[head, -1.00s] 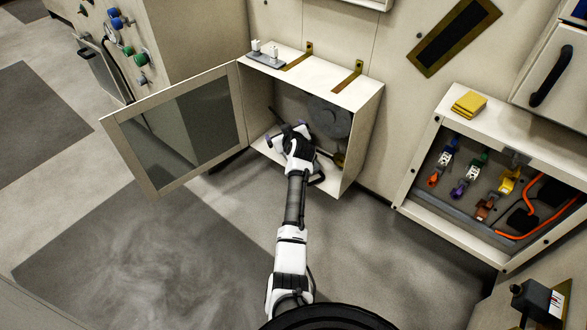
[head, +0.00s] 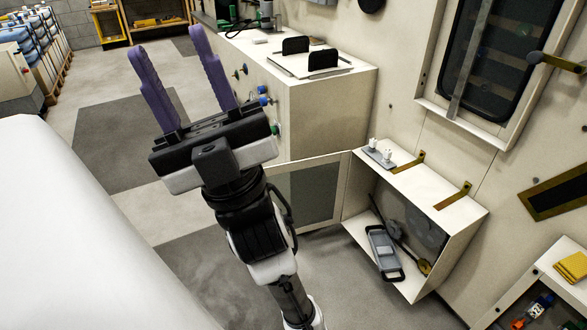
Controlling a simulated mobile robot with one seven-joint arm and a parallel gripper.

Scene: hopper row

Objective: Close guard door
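The guard door (head: 314,192) is a pale frame with a dark see-through pane. It stands wide open, swung out to the left of the wall box (head: 466,212) that it is hinged to. My arm hides part of the door's left side. My gripper (head: 172,85) is raised in the left of the view, its two purple fingers spread apart with nothing between them. It appears nearer to the camera than the door and is not touching it.
Inside the box lie a grey tray-like item with black handles (head: 383,252) and a rod. A cabinet with coloured knobs (head: 325,105) stands behind the door. A second open box (head: 540,290) is at lower right. Grey floor (head: 350,290) is free before the box.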

